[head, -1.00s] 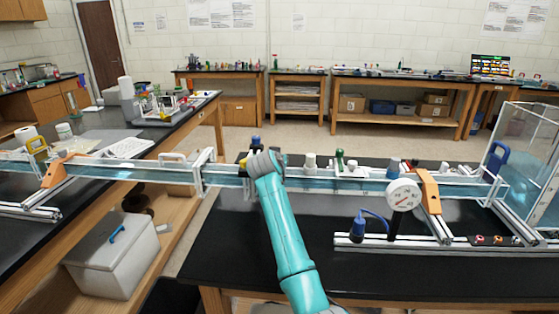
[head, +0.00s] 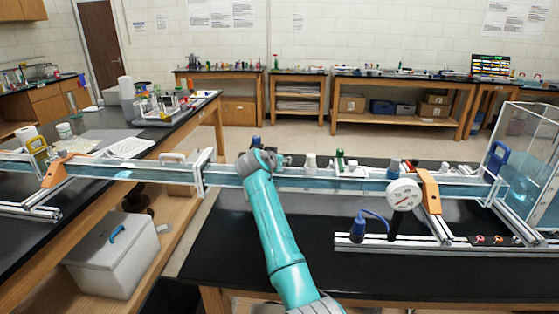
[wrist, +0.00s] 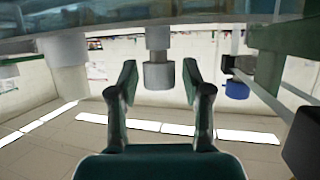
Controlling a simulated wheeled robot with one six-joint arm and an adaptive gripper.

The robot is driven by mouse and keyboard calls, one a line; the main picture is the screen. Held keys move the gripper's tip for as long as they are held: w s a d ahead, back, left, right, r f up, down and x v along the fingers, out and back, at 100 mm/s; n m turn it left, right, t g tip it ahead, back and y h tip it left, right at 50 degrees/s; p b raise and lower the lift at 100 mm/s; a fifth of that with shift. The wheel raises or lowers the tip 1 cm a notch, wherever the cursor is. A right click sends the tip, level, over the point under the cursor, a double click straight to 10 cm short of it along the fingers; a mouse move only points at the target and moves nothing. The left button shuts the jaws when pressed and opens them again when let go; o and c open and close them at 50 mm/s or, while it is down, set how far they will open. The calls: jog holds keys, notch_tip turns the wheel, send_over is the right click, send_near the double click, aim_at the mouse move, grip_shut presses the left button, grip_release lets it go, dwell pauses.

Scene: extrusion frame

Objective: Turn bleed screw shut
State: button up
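In the wrist view my gripper (wrist: 158,74) is open, with one dark green finger on each side. A grey stepped cylinder (wrist: 158,45) hangs down from the top of the picture and ends between the fingertips, with a gap on both sides. It may be the bleed screw, but I cannot tell for sure. In the head view my arm's end is at the long clear channel (head: 330,184), and my wrist hides the fingers and whatever is between them.
A wider grey cylinder (wrist: 65,52) is left of my gripper and a blue-ended part (wrist: 237,89) is right of it. A white gauge (head: 403,195) and an orange clamp (head: 429,191) stand right along the channel. The black bench top (head: 225,245) beside my arm is clear.

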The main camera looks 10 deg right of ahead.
jog(key=shift+r, duration=0.1)
jog(key=v, duration=1.2)
